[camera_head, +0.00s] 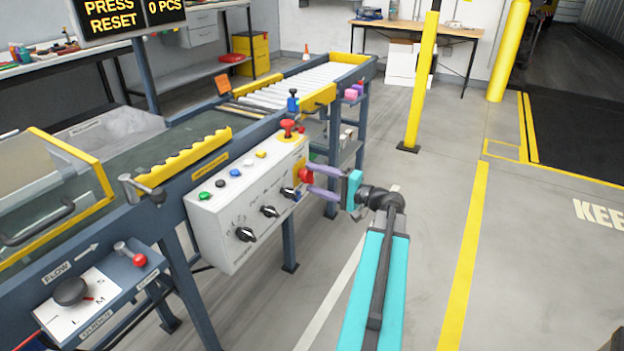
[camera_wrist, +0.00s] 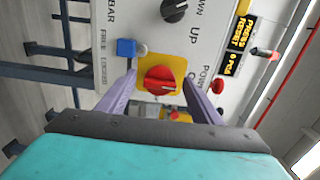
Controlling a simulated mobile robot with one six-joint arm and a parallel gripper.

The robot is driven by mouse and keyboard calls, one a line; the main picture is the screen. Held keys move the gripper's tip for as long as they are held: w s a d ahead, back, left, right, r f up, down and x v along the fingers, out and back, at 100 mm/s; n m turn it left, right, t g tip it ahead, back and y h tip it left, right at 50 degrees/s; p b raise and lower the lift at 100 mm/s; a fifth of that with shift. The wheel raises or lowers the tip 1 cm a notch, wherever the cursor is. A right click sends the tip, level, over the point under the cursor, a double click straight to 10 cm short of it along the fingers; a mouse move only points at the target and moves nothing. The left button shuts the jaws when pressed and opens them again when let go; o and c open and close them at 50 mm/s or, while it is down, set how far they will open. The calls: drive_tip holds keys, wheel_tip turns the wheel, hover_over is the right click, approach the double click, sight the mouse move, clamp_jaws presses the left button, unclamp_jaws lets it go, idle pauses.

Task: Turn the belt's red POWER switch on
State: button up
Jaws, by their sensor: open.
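The red POWER switch (camera_wrist: 160,79) is a round rotary knob on a yellow plate in the wrist view. Part of the word POWER is printed beside it. In the head view the red switch (camera_head: 305,175) sits at the right end of the white control panel (camera_head: 222,222). My gripper (camera_head: 309,180) reaches it from the right, its two purple fingers open. In the wrist view the fingers of my gripper (camera_wrist: 160,76) stand on either side of the knob, with gaps showing. I cannot tell how deep the fingertips reach.
Black knobs (camera_head: 269,211) and a green button (camera_head: 204,195) share the panel. A red-topped control (camera_head: 288,126) stands above it. In the wrist view a blue block (camera_wrist: 126,47) is close to the left finger. A display (camera_head: 125,12) reads PRESS RESET, 0 PCS. Floor to the right is clear.

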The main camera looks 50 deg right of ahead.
drive_tip(key=p+v, duration=0.1)
drive_tip(key=v, duration=1.1)
drive_tip(key=shift+s+p, duration=0.2)
drive_tip(key=shift+p, duration=0.15)
drive_tip(key=shift+s+f, duration=0.1)
drive_tip(key=shift+s, duration=0.05)
